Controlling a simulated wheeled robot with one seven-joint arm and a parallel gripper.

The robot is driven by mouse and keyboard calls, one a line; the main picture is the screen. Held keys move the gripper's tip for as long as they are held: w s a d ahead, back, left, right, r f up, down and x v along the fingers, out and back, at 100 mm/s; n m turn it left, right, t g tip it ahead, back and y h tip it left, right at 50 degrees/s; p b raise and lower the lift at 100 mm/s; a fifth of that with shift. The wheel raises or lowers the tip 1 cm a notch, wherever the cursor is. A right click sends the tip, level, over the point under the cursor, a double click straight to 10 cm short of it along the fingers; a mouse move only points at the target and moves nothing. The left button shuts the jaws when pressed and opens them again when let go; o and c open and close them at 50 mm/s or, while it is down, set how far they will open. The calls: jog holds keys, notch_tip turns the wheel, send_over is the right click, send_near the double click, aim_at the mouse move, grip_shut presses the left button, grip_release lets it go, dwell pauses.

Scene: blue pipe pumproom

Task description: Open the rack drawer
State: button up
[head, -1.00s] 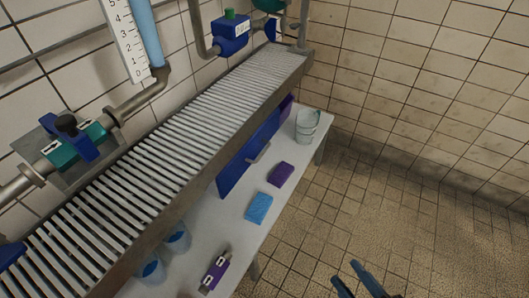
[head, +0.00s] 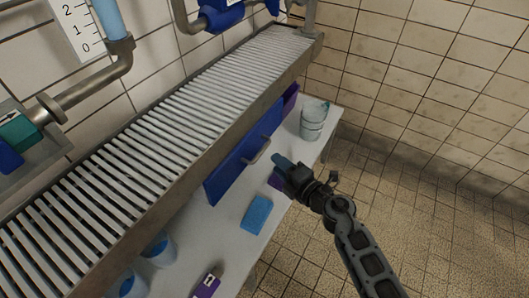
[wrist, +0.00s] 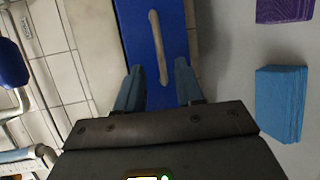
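The rack drawer (head: 230,167) has a blue front and hangs under the slatted rack (head: 150,150), above the white table. Its grey bar handle (head: 258,151) shows on the front. In the wrist view the handle (wrist: 157,47) lies ahead, between the lines of my two blue fingertips. My gripper (head: 281,162) is just right of the handle in the head view. In the wrist view my gripper (wrist: 157,80) is open, its fingers apart with nothing between them. The fingertips appear short of the handle, not closed on it. The drawer looks shut, its front close against the rack.
A bucket (head: 313,122) stands at the far end. Blue cups (head: 160,248) stand near. Tiled floor at right is clear.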

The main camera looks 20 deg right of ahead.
aim_at(263, 152)
jog(key=shift+b+x, duration=1.05)
jog(key=shift+x, duration=2.55)
jog(key=shift+c, duration=0.4)
grip_shut()
